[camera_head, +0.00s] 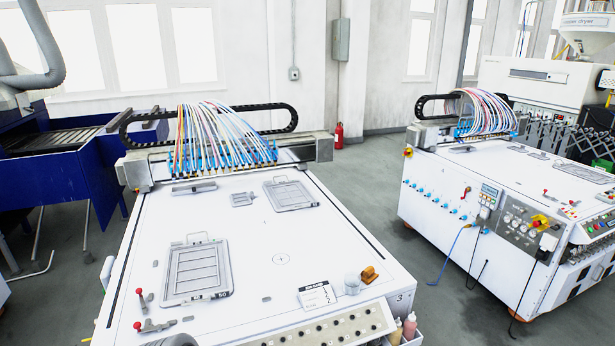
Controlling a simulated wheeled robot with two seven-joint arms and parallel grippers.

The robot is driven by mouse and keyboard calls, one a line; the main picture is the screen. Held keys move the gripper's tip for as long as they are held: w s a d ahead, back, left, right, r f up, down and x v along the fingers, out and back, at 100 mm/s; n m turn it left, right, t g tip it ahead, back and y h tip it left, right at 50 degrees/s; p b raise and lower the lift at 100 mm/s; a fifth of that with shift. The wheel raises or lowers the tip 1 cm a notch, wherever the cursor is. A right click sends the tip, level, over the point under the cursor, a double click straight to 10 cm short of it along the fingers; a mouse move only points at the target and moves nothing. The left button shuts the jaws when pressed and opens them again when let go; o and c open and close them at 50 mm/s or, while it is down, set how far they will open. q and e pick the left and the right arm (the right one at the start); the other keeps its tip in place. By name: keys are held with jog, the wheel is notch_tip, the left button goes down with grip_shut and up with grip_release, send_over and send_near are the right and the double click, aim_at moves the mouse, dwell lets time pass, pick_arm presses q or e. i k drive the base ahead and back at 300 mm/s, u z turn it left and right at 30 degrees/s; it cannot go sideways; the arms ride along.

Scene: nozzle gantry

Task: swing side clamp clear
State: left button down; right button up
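Two small red-handled toggle clamps sit on the white table (290,215) at its front left. The nearer clamp (155,326) lies low, its grey arm pointing right toward a small grey block (187,319). The farther clamp (142,298) stands left of a grey framed plate (197,268), apart from it, with its red knob up. I cannot tell which one is the side clamp, nor whether either presses on anything. Neither of my grippers can be made out. A dark rounded shape cut off at the bottom edge may be part of me.
A second framed plate (290,194) lies farther back. A label card (317,295), a clear cup (352,283) and an orange-brown item (370,274) are at the front right. The gantry with its hoses (222,140) spans the back. The table's middle is clear.

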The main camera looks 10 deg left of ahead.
aim_at(138, 291)
jog(key=k, duration=0.5)
jog(key=u, duration=1.2)
jog(key=i, duration=1)
jog(key=z, duration=0.3)
